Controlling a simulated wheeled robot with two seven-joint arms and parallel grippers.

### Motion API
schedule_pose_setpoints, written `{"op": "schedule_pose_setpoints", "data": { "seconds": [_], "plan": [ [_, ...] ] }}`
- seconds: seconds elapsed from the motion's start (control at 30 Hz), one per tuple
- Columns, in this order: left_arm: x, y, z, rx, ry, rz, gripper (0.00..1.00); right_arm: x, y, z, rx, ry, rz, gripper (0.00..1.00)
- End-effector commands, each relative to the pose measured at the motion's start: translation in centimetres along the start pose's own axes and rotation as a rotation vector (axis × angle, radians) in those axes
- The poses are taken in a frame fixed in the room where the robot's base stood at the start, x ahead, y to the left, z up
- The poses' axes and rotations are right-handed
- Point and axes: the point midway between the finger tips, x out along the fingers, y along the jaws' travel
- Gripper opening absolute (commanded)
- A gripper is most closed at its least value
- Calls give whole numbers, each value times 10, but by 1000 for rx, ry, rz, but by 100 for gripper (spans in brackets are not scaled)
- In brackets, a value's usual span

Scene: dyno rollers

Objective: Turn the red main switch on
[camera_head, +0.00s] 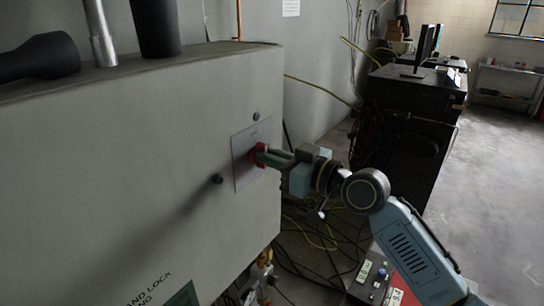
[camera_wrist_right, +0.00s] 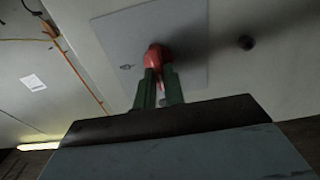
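The red main switch (camera_head: 257,155) sits on a light square plate (camera_head: 243,170) on the side of a large grey cabinet. It also shows in the right wrist view (camera_wrist_right: 156,56), as a red knob. My right gripper (camera_head: 264,156) reaches in from the right with its green fingers at the switch. In the right wrist view the two fingers (camera_wrist_right: 158,80) stand on either side of the knob's lower part, with a narrow gap between them nearer the palm. The fingers hide part of the knob. My left gripper is not in view.
The grey cabinet (camera_head: 110,170) fills the left, with dark and metal pipes on top. Cables (camera_head: 320,235) lie on the floor below my right arm. A black cabinet (camera_head: 410,120) with a monitor stands behind.

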Motion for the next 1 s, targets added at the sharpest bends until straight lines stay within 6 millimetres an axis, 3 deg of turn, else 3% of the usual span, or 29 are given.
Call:
{"op": "schedule_pose_setpoints", "data": {
  "seconds": [0.47,1.0],
  "plan": [
    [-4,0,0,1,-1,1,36,0,1,-1,64,-1,0,0],
    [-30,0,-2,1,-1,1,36,0,4,-1,512,0,1,0]
  ]
}}
